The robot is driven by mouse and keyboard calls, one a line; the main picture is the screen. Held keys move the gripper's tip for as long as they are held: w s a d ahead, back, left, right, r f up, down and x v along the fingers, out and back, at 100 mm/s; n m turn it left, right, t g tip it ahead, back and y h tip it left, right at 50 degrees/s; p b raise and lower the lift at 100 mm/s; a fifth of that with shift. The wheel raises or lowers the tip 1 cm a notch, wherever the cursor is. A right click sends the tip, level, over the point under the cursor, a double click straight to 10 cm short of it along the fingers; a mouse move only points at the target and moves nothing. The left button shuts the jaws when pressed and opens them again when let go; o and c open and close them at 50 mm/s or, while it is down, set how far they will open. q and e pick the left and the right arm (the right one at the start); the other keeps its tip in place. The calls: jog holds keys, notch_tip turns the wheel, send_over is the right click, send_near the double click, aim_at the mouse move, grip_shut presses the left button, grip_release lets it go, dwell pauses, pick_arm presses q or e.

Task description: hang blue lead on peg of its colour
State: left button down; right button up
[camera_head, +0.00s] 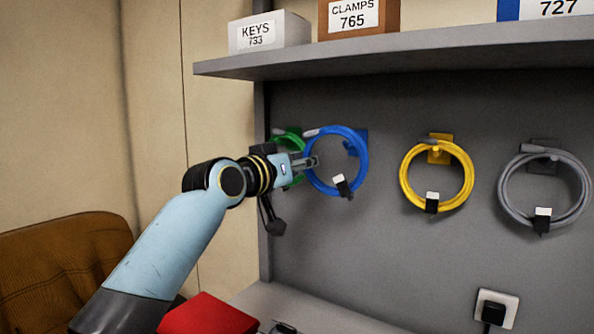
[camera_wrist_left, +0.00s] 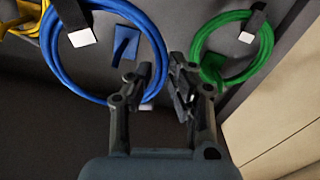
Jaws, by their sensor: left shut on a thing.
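The blue lead (camera_head: 309,171) is a coiled ring with a black-and-white tag, in front of the grey back panel. My left gripper (camera_head: 313,162) is shut on the left side of this coil. The wrist view shows the coil (camera_wrist_left: 50,60) running to between the fingers (camera_wrist_left: 163,85), which partly hide it. The blue peg (camera_head: 351,149) is near the coil's upper right; its plate is partly behind the coil. In the wrist view the peg (camera_wrist_left: 124,45) appears inside the ring, apart from the cable. I cannot tell whether the coil is around the peg or only in front of it.
A green lead (camera_wrist_left: 262,55) hangs close beside my left gripper. A yellow lead (camera_head: 406,178) and a grey lead (camera_head: 505,188) hang to the right. A shelf (camera_head: 400,48) with labelled boxes juts out above. A socket with a plug (camera_head: 496,309) is lower right.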

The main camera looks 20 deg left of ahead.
pick_arm(q)
jog(key=shift+b+x, duration=2.35)
jog(key=shift+x, duration=1.55)
jog(key=shift+w+a+f, duration=0.1)
jog(key=shift+w+f, duration=0.1)
jog(key=shift+f, duration=0.1)
jog(key=shift+f+b, duration=0.65)
jog(key=shift+f, duration=0.1)
jog(key=c, duration=1.1)
grip_release()
jog(key=shift+c, duration=0.2)
jog(key=shift+f, duration=0.1)
jog(key=shift+s, duration=0.15)
